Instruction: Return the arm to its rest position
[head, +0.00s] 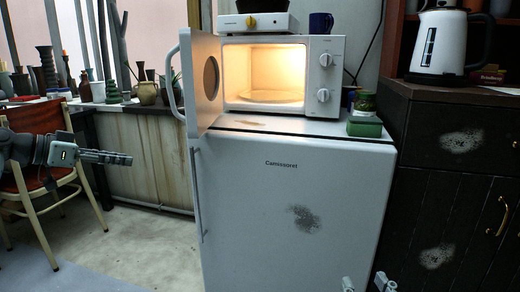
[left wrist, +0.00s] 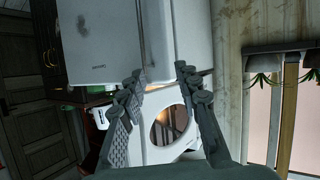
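My left gripper (head: 120,158) is at the left of the head view, in the air in front of a wooden chair and well left of the fridge. In the left wrist view its two fingers (left wrist: 162,74) stand apart with nothing between them. My right gripper (head: 366,284) shows only as two separated fingertips at the bottom edge of the head view, before the lower right of the fridge. Nothing is seen between them. The rest of the right arm is out of view.
A lit microwave (head: 323,90) stands on the white fridge (head: 290,215). Its door (head: 203,75) is swung wide open to the left. A green box (head: 364,128) sits beside it. A kettle (head: 440,40) stands on the dark cabinet. The chair (head: 45,180) is near my left arm.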

